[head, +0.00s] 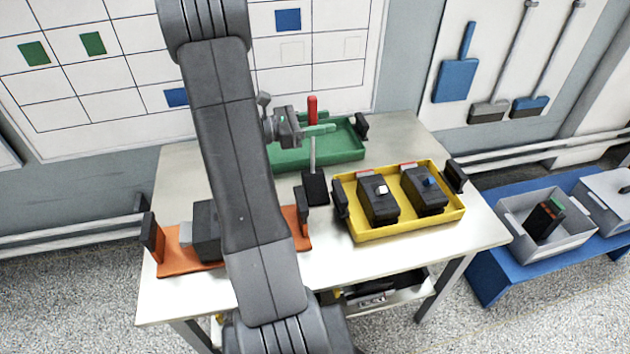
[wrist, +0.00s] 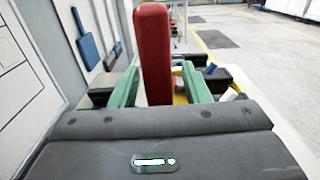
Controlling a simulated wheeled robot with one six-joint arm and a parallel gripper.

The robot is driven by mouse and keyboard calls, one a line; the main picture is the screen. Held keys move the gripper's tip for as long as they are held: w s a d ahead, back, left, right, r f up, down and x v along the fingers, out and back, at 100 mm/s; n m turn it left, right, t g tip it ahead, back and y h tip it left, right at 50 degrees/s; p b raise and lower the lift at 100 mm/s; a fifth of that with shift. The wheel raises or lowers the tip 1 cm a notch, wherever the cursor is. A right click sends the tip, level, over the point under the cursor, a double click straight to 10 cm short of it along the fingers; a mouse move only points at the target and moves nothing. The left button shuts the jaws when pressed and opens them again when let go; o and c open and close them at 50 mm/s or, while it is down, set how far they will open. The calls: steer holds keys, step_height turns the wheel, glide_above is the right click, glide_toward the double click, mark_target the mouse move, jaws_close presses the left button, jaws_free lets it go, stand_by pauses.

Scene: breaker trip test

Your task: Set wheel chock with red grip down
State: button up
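The wheel chock with the red grip is a black block (head: 315,188) with a thin grey rod rising to an upright red grip (head: 312,108). It stands near the table's middle, in front of the green tray; whether its base touches the table is hard to tell. My gripper (head: 322,129) is level with the lower part of the grip. In the wrist view, the red grip (wrist: 153,55) rises between the two green fingers (wrist: 160,90). A gap shows beside the grip, so the fingers look open around it. The block is hidden in the wrist view.
A green tray (head: 290,160) lies at the back. A yellow tray (head: 391,230) at right holds two black blocks with white and blue tops. An orange tray (head: 172,262) at left holds a dark block, partly behind my arm. A grey bin (head: 562,250) stands on a blue bench.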

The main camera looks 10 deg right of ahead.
jaws_close()
stand_by(1.2)
